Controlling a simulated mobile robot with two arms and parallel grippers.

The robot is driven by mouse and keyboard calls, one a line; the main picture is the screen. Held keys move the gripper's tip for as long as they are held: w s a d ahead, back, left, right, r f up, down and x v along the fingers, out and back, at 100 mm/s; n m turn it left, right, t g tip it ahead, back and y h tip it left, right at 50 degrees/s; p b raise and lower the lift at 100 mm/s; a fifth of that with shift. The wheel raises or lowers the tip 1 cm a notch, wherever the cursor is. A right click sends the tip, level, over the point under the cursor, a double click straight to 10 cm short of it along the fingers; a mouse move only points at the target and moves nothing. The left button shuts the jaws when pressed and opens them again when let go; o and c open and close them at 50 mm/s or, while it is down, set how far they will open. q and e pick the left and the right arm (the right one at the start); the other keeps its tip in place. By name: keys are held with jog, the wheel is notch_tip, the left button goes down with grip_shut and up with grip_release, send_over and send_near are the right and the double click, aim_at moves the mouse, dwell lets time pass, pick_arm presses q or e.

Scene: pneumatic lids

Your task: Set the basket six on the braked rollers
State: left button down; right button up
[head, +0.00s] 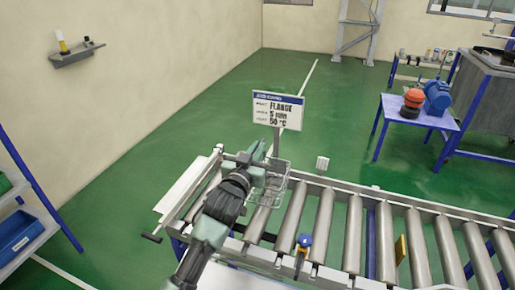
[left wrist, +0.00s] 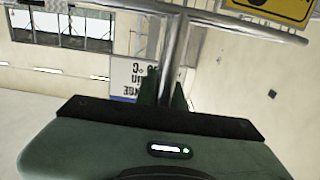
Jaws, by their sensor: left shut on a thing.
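A small wire basket (head: 274,190) is at the left end of the roller conveyor (head: 295,216). My left gripper (head: 259,170) is at its upper left side, and the arm hides part of the basket. In the left wrist view, the left gripper (left wrist: 166,88) is shut on a grey metal bar (left wrist: 181,55) with a crosspiece, which looks like the basket's handle. I cannot tell whether the basket touches the rollers or hangs just above them. My right gripper is not in view.
A white sign (head: 278,110) reading FLANGE, 5 min, 50 °C stands on a post behind the basket. A blue table (head: 420,113) stands at the back right.

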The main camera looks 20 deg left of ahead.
pick_arm(q)
jog(key=c, duration=1.5)
grip_release()
jog(key=shift+s+a+b, duration=0.2)
jog(key=shift+s+b, duration=1.15)
jog(key=shift+s, duration=4.65)
